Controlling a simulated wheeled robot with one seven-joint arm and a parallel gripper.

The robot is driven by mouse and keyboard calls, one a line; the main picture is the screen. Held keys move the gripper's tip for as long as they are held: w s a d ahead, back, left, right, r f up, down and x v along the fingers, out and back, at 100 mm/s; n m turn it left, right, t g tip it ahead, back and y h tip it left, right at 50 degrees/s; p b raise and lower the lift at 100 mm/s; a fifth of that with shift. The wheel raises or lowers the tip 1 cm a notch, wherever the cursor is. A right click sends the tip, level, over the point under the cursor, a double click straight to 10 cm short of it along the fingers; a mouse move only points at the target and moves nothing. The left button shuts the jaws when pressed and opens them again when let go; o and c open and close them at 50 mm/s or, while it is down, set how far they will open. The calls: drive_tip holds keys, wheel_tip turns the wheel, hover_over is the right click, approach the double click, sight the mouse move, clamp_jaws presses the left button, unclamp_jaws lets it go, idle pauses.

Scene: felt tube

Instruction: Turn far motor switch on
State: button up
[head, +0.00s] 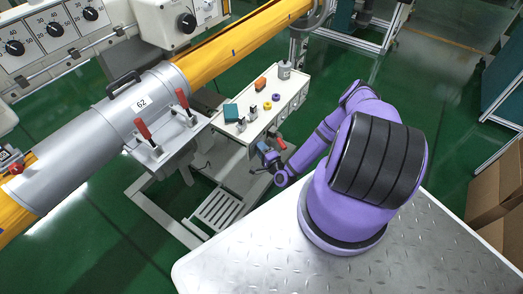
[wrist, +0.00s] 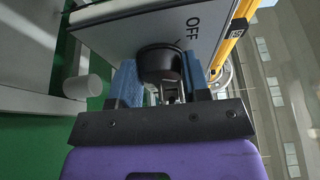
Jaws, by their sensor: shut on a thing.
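In the wrist view, a black round switch knob (wrist: 160,62) stands out from a light grey panel (wrist: 120,35) marked "OFF". The lettering is at the upper right of the knob. My gripper (wrist: 160,85) has its two blue fingers on either side of the knob and is shut on it. The knob's pointer and any "ON" mark cannot be made out. The held knob cannot be picked out there.
A grey cylinder (head: 130,115) marked 62 sits around a long yellow tube (head: 235,45), with red-handled clamps (head: 148,137) in front. Small items lie on the cart's top. Dial panels (head: 55,30) stand at upper left. Green floor (head: 95,235) is open at lower left.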

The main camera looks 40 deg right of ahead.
drive_tip(key=o, duration=0.9)
drive_tip(key=s, duration=1)
drive_tip(key=shift+s+a, duration=0.2)
drive_tip(key=shift+s, duration=0.2)
